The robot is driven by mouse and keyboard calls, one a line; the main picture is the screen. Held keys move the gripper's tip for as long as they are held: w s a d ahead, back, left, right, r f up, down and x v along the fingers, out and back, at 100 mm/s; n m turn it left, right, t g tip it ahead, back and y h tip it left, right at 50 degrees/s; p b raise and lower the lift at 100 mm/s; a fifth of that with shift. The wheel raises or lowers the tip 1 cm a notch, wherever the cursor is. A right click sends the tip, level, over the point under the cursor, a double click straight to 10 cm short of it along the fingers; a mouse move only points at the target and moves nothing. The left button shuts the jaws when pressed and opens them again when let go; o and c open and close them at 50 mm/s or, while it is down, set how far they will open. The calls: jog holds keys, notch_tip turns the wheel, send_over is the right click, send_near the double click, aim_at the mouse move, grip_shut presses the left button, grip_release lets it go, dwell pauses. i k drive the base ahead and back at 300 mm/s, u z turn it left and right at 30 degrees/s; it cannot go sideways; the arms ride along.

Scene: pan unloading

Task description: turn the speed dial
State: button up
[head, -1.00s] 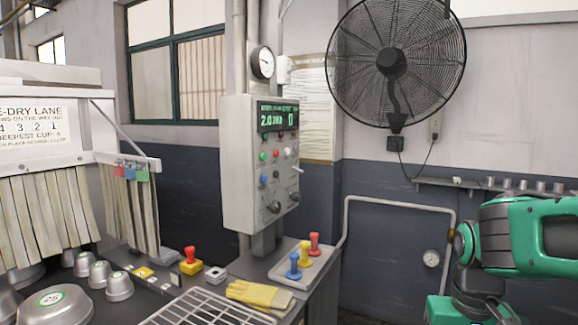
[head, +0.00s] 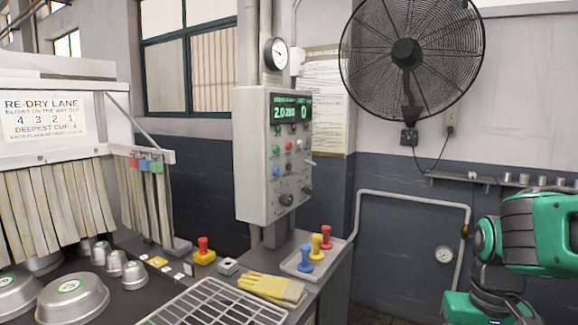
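A light grey control box (head: 252,160) stands on a post at the back of the counter. Its front carries a green-lit display (head: 290,109), several coloured buttons and two dark knobs low down. One dark knob (head: 287,199) is at the lower middle, and another dark knob (head: 307,188) is at the right. I cannot read their labels, so I cannot tell which is the speed dial. My green arm is folded at the lower right, well apart from the box. My gripper does not show in this view.
Yellow gloves (head: 270,288) and a wire rack (head: 205,308) lie on the counter before the box. A tray (head: 342,246) holds red, yellow and blue handled pieces. Metal pans (head: 72,300) sit at left below strip curtains (head: 60,212). A wall fan (head: 408,55) hangs above.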

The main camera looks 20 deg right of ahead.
aim_at(287, 200)
jog(key=z, duration=2.75)
jog(key=i, duration=0.45)
jog(key=u, duration=2.5)
